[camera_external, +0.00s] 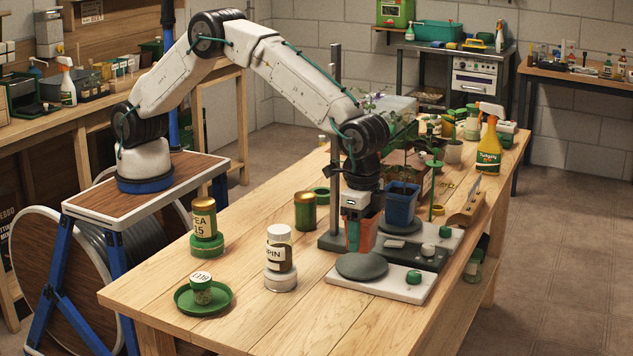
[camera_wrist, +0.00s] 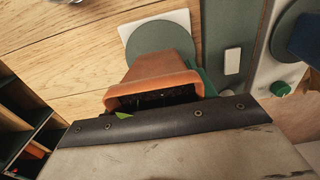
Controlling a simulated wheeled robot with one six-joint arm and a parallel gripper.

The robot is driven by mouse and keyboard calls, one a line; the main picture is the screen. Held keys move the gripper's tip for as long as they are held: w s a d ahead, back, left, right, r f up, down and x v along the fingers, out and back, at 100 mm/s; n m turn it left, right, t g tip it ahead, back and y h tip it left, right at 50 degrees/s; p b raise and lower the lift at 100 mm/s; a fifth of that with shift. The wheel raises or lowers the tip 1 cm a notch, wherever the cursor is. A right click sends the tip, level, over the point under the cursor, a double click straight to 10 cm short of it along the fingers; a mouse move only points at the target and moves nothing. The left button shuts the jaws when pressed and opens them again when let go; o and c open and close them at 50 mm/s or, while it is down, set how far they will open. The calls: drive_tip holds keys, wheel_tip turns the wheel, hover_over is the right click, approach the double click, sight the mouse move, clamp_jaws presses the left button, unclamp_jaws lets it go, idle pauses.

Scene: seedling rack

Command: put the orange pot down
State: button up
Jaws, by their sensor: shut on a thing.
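The orange pot (camera_external: 370,228) is held in my gripper (camera_external: 356,232), whose green finger shows in front of it. In the wrist view the pot (camera_wrist: 155,78) has dark soil and a small green leaf at its rim, and a green finger edge shows at its right. A bare round grey pad (camera_external: 361,266) on a white base lies just in front of and below the pot in the outside view. In the wrist view the pot's lower end overlaps this pad (camera_wrist: 150,36). I cannot tell whether the pot touches anything below.
A blue pot with a seedling (camera_external: 402,203) stands on another grey pad close behind my gripper. A grey post (camera_external: 336,150) rises just left of it.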

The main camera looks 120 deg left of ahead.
sight(363, 248)
drive_tip(key=shift+w+f, duration=0.1)
drive_tip(key=shift+w, duration=0.15)
drive_tip(key=shift+f, duration=1.65)
drive_tip(key=shift+f, duration=0.2)
drive_tip(key=o, duration=1.1)
drive_tip(key=shift+c, duration=0.2)
drive_tip(key=shift+r, duration=0.1)
wheel_tip(363, 248, up, 12)
drive_tip(key=shift+r, duration=0.1)
